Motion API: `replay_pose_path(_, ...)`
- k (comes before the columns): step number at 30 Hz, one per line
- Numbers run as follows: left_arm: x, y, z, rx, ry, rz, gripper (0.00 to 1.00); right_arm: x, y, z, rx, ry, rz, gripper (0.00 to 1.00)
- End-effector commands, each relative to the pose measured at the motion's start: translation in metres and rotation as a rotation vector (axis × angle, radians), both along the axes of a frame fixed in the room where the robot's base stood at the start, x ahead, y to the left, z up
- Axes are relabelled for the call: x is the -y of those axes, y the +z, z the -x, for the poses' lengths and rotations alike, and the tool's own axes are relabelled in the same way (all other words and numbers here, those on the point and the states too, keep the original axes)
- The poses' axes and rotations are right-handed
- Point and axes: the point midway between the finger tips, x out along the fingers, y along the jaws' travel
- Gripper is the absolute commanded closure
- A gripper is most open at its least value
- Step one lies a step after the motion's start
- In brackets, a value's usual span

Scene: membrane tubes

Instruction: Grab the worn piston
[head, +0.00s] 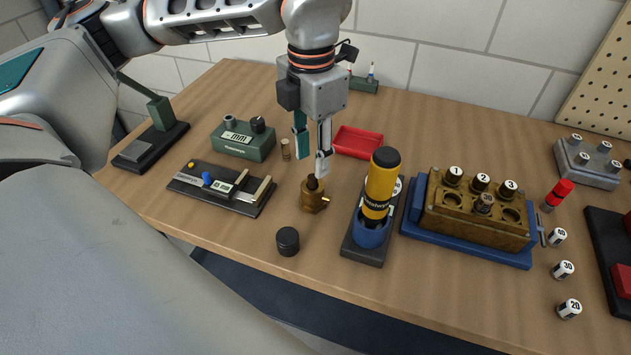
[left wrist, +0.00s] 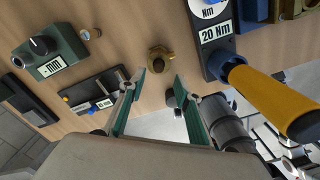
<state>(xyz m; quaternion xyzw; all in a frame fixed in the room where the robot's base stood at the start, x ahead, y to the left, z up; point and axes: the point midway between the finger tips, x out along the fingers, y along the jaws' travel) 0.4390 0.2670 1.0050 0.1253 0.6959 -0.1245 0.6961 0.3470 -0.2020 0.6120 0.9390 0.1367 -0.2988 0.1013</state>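No label marks the worn piston. One dark brown plug (head: 484,203) stands in the front row of a brass block (head: 470,226), before the caps marked 1, 2 and 3. Another dark brown stub (head: 313,184) stands in a small brass cup with a side spout (head: 314,198). I cannot tell which is the worn piston. My left gripper (head: 312,163) is open and empty, pointing down just above the brass cup. In the left wrist view the cup (left wrist: 161,58) lies just beyond the parted fingertips (left wrist: 160,74). My right gripper is not in view.
A yellow-handled tool (head: 381,190) stands in a blue holder right of the cup. A black knurled cap (head: 288,241) stands in front. A green gauge (head: 244,139), a caliper board (head: 221,190) and a red tray (head: 358,142) lie around.

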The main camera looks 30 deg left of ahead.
Motion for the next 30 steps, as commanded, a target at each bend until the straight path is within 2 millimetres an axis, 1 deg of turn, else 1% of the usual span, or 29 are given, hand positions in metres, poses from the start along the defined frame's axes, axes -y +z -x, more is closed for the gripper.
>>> replay_pose_path(9, -0.002, -0.042, -0.001, -0.004, -0.001, 0.001, 0.67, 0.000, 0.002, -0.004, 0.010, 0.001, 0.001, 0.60)
replay_pose_path(12, -0.003, -0.051, -0.001, -0.003, -0.001, 0.001, 0.67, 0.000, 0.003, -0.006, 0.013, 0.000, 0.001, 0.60)
replay_pose_path(20, -0.003, -0.054, -0.002, 0.001, 0.000, 0.001, 0.67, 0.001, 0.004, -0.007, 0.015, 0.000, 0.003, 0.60)
replay_pose_path(21, -0.003, -0.054, -0.002, 0.001, 0.000, 0.001, 0.70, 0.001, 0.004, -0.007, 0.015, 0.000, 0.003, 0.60)
replay_pose_path(23, -0.003, -0.054, -0.002, 0.000, 0.000, 0.001, 0.85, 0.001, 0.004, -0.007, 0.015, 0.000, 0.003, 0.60)
replay_pose_path(24, -0.003, -0.054, -0.002, 0.000, 0.000, 0.001, 0.95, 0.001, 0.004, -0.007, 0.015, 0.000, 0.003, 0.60)
replay_pose_path(25, -0.003, -0.054, -0.002, 0.000, 0.000, 0.001, 1.00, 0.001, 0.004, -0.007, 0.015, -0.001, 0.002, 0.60)
replay_pose_path(30, -0.002, -0.054, -0.002, 0.001, 0.000, 0.001, 1.00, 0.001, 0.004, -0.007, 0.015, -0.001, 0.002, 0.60)
